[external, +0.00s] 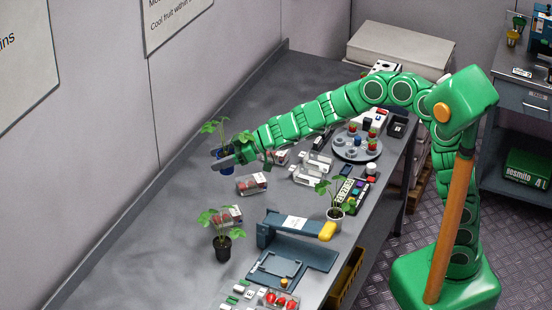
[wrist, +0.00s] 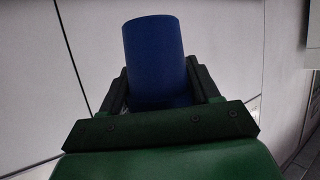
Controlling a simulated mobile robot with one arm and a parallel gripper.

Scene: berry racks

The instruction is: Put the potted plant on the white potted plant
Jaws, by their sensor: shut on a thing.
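My gripper (external: 226,161) is shut on a potted plant with a blue pot (external: 227,168), at the far left of the arm's reach in the external view. Green leaves show above the gripper. In the wrist view the blue pot (wrist: 155,60) stands between the two dark fingers, and no leaves show there. Whether the held pot touches the table is hard to tell.
A plant in a black pot (external: 222,246) stands nearer on the table. Clear boxes (external: 251,184), a dark blue device with a yellow end (external: 300,227) and a round grey rack (external: 357,146) crowd the middle. The table's left side (external: 150,225) is bare beside the wall.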

